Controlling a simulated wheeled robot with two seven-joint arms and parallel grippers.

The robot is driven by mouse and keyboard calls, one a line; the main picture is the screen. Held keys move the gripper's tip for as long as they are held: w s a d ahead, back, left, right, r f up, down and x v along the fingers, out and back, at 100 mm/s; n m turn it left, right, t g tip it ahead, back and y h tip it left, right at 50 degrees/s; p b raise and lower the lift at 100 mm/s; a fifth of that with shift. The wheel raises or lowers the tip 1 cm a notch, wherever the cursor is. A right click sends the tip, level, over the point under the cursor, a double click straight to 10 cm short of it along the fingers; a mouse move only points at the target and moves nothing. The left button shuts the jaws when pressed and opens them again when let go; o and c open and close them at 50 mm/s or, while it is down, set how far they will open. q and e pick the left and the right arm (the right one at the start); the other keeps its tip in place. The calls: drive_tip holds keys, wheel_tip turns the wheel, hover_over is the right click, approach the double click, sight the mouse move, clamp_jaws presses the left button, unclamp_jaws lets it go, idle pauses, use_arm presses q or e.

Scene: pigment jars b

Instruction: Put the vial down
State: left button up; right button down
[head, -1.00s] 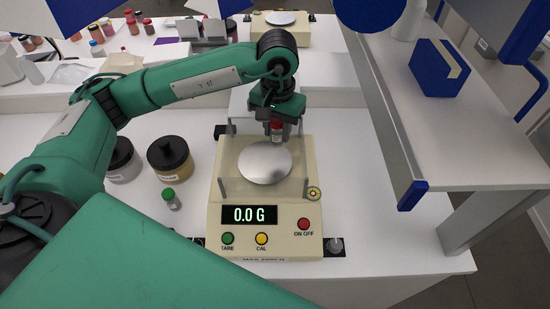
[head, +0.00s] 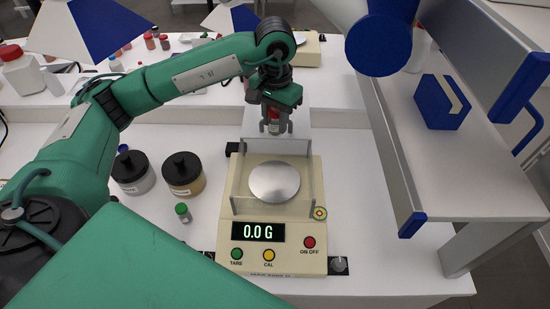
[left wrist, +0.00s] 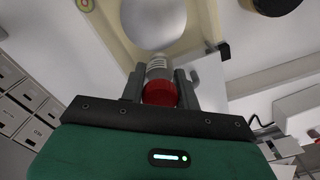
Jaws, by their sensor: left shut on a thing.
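My left gripper (head: 273,124) is shut on a small clear vial with a red cap (head: 274,115). It holds the vial behind the balance, near the back edge of its glass shield. In the left wrist view the vial (left wrist: 158,70) sits between the fingers, red cap towards the palm and pale label showing. The balance (head: 268,235) is beige, with a round metal pan (head: 274,182) that is empty, and its display reads 0.0 G. A green-capped vial (head: 183,212) stands on the table left of the balance. My right gripper is not seen.
Two black-lidded jars, one grey (head: 133,173) and one tan (head: 184,174), stand left of the balance. A raised shelf (head: 450,180) with a blue box (head: 441,102) is on the right. The white table right of the balance is clear.

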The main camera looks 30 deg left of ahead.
use_arm(q)
wheel_tip(320, 180, down, 10)
drive_tip(key=p, duration=0.3)
drive_tip(key=shift+f+p, duration=0.1)
drive_tip(key=shift+p, duration=0.2)
wheel_tip(320, 180, down, 3)
drive_tip(key=shift+s+f+p, duration=0.1)
drive_tip(key=shift+f+p, duration=0.05)
drive_tip(key=shift+p, duration=0.65)
drive_tip(key=shift+f, duration=0.45)
drive_tip(key=shift+f+b, duration=0.15)
drive_tip(key=shift+b, duration=0.15)
drive_tip(key=o, duration=1)
drive_tip(key=shift+c, duration=0.2)
drive_tip(key=shift+r, duration=0.2)
